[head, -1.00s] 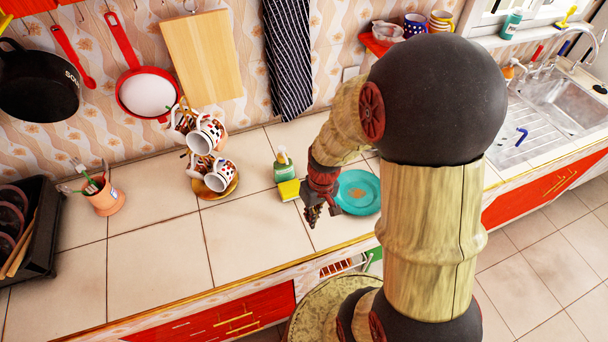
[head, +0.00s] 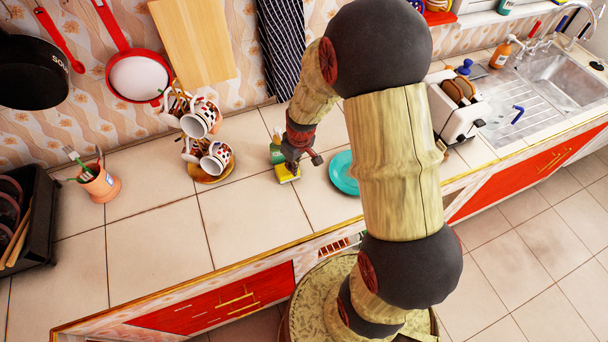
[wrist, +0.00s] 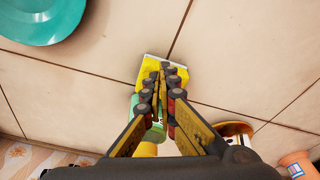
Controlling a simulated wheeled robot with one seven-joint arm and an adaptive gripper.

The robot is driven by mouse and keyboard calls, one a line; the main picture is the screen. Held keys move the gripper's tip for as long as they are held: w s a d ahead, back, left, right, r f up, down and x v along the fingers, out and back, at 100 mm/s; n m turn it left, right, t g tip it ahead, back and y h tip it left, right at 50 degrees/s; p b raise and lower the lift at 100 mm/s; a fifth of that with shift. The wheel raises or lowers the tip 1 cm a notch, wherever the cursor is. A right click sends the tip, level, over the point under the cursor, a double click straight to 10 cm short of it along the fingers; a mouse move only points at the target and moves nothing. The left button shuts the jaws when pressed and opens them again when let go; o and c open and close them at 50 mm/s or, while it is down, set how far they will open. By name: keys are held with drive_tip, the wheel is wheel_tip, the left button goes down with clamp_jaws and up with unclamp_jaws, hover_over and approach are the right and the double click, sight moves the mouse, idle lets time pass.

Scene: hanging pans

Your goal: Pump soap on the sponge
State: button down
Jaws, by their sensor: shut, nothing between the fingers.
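The yellow sponge (head: 287,174) lies on the tiled counter in front of the green soap bottle (head: 276,150). In the wrist view the sponge (wrist: 154,68) shows beyond my fingertips, and the green bottle (wrist: 150,122) is partly hidden behind my fingers. My gripper (head: 296,167) is at the bottle and sponge in the head view, covering part of both. In the wrist view my gripper (wrist: 166,70) is shut and empty, its fingertips over the sponge. I cannot tell whether the fingers touch the bottle.
A teal plate (head: 342,172) lies just right of the sponge, partly behind my arm. A mug tree with mugs (head: 210,160) stands to the left. A toaster (head: 457,112) stands to the right near the sink (head: 560,85). The front counter is clear.

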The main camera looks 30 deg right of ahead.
sight(287, 171)
drive_tip(key=w, duration=0.2)
drive_tip(key=w+f, duration=0.1)
drive_tip(key=shift+w+a, duration=0.1)
drive_tip(key=shift+a, duration=0.25)
drive_tip(key=shift+f+b, duration=0.25)
drive_tip(key=shift+b, duration=0.15)
drive_tip(key=shift+s+f, duration=0.15)
drive_tip(key=shift+s, duration=0.05)
